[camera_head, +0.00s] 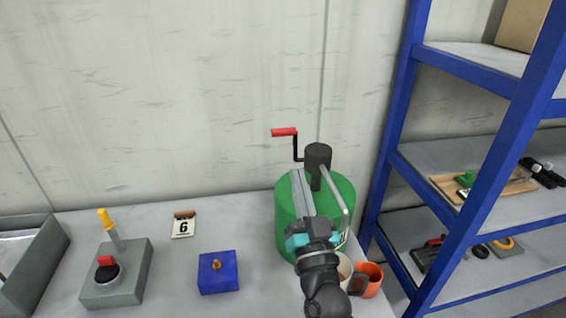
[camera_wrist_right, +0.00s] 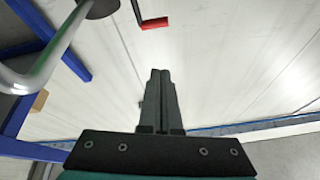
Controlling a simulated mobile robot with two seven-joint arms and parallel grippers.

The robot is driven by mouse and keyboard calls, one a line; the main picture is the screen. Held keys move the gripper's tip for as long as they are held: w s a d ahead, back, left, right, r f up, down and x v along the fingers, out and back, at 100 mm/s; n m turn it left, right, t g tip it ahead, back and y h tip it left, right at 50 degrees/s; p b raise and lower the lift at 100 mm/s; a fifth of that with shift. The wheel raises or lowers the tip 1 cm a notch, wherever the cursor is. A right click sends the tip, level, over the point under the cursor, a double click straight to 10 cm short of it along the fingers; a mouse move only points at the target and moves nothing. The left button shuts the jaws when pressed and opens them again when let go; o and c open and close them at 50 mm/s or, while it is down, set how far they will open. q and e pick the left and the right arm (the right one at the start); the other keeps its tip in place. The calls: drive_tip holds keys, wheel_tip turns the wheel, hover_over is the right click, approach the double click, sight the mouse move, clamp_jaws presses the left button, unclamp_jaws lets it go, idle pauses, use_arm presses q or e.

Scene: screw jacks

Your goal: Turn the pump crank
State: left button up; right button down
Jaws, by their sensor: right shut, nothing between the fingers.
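The pump crank (camera_head: 296,148) has a red handle (camera_head: 284,132) on a dark bent arm, standing up and pointing left from the dark pump head (camera_head: 318,157). The pump is on a green drum (camera_head: 342,192), with a grey spout pipe (camera_head: 336,190) curving to the right. My right gripper (camera_head: 297,174) is shut and empty, its fingers in front of the drum and below the red handle in the head view. In the right wrist view, the red handle (camera_wrist_right: 155,23) shows beyond the shut fingertips (camera_wrist_right: 160,72), apparently apart from them. My left gripper is out of view.
A white mug (camera_head: 344,268) and an orange mug (camera_head: 372,275) stand near my right wrist. A blue shelf rack (camera_head: 395,130) bounds the right. Left on the table are a blue box (camera_head: 218,273), a grey control box (camera_head: 128,280) and a card reading 6 (camera_head: 183,228).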

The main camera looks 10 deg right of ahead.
sight(284, 134)
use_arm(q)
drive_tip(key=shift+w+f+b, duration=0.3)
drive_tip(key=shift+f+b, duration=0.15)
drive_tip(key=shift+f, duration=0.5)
use_arm(e)
drive_tip(key=w+r+n, duration=0.1)
drive_tip(key=w+n, duration=0.1)
drive_tip(key=w, duration=1)
drive_tip(key=shift+w+r+n, duration=0.2)
drive_tip(key=shift+n, duration=0.2)
drive_tip(key=shift+d, duration=0.1)
drive_tip(key=w+p, duration=0.1)
drive_tip(key=p, duration=0.1)
drive_tip(key=w+g+p, duration=0.1)
drive_tip(key=p, duration=0.2)
drive_tip(key=shift+w+r, duration=0.35)
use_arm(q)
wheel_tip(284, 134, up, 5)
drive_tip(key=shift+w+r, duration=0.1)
use_arm(e)
drive_tip(key=shift+w, duration=0.15)
drive_tip(key=shift+w+f, duration=0.1)
drive_tip(key=shift+w, duration=0.15)
